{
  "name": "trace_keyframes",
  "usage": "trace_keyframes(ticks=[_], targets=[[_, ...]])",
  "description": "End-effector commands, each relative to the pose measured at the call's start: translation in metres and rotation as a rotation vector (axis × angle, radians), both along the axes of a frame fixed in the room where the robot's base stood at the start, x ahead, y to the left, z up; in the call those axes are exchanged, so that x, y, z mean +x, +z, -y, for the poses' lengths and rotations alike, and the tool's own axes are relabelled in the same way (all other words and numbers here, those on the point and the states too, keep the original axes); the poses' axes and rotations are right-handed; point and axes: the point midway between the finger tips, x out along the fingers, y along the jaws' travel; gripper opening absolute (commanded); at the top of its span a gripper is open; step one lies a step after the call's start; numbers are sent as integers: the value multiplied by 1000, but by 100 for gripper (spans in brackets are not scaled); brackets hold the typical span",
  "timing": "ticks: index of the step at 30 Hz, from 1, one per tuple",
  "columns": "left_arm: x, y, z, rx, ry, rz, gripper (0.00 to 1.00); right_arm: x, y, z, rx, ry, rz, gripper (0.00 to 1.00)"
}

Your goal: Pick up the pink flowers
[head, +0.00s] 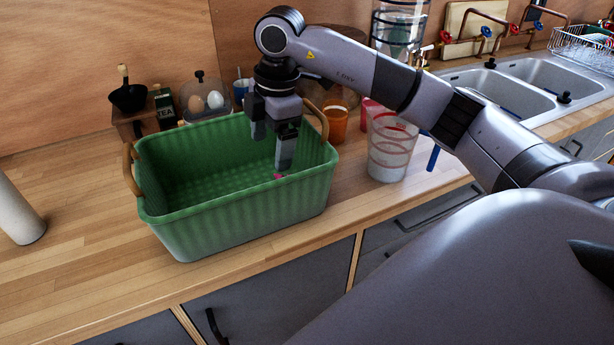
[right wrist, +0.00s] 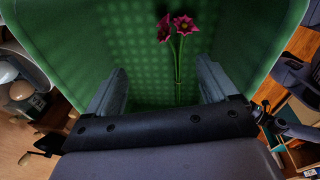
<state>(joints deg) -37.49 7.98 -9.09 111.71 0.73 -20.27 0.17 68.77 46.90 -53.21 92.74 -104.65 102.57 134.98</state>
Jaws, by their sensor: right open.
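The pink flowers (right wrist: 185,28) lie inside the green basket (head: 240,225). In the right wrist view two pink blooms with thin green stems show against the basket's inner surface. In the head view only a small bit of pink (head: 278,177) shows near a fingertip. My right gripper (head: 272,152) points down into the basket at its right side. Its fingers (right wrist: 163,68) are open and apart, and the stems run between them in the picture. I cannot tell how far the stems are from the fingers. My left gripper is not in view.
The basket has two upright brown handles (head: 131,170). A clear red-ringed container (head: 390,150) and an orange cup (head: 334,125) stand to its right. Eggs under a cloche (head: 205,100) stand behind. A white cylinder (head: 18,210) stands at left. The counter (head: 80,270) in front is clear.

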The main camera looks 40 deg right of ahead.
Motion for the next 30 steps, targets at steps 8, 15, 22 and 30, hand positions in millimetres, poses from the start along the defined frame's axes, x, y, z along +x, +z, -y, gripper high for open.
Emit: trace_keyframes(ticks=[8, 15, 22, 30], targets=[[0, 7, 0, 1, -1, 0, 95, -22, -12, 19, -85, -60, -130, 86], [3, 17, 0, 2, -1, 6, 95, -21, -39, 21, -85, -60, -131, 86], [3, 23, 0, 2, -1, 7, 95, -19, -72, 23, -84, -59, -127, 86], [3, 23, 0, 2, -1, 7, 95, -18, -78, 23, -83, -58, -123, 86]])
